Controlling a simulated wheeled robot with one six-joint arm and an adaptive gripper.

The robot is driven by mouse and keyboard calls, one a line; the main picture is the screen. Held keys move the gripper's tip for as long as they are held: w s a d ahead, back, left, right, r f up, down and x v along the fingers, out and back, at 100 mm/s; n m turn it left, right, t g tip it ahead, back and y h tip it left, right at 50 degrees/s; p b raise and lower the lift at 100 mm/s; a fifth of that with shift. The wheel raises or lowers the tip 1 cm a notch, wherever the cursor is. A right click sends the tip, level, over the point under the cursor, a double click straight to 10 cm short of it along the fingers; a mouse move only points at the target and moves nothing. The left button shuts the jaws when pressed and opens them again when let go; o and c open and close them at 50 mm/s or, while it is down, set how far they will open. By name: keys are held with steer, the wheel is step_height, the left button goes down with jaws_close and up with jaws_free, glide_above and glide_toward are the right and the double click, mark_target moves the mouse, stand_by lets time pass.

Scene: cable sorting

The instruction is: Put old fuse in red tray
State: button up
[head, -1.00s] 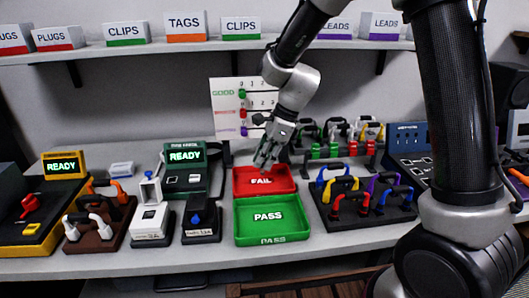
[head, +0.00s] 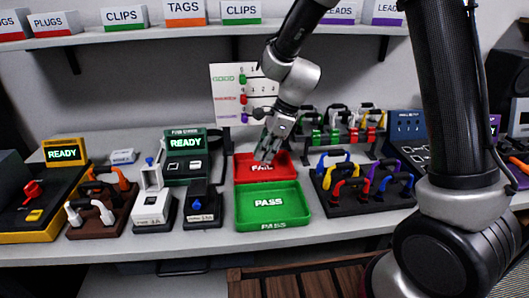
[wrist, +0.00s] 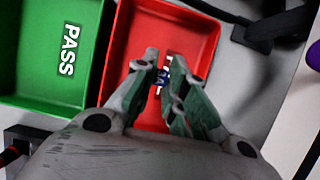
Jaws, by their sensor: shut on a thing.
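The red tray (head: 243,173) marked FAIL sits behind the green tray on the bench. It also shows in the wrist view (wrist: 148,28). My gripper (head: 264,156) points down over the red tray, and its fingertips partly cover the FAIL label. The fuse is mostly hidden between the fingers. I cannot tell whether it touches the tray floor.
The green tray (head: 248,214) marked PASS adjoins the red tray in front. A fuse tester (head: 185,156) reading READY and small boxes stand left. A dark rack of coloured cables (head: 345,198) stands right. A chart (head: 228,95) stands behind.

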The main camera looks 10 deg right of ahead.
steer(key=shift+f, duration=0.9)
stand_by(1.5)
steer(key=o, duration=1.4)
steer(key=shift+r, duration=4.05)
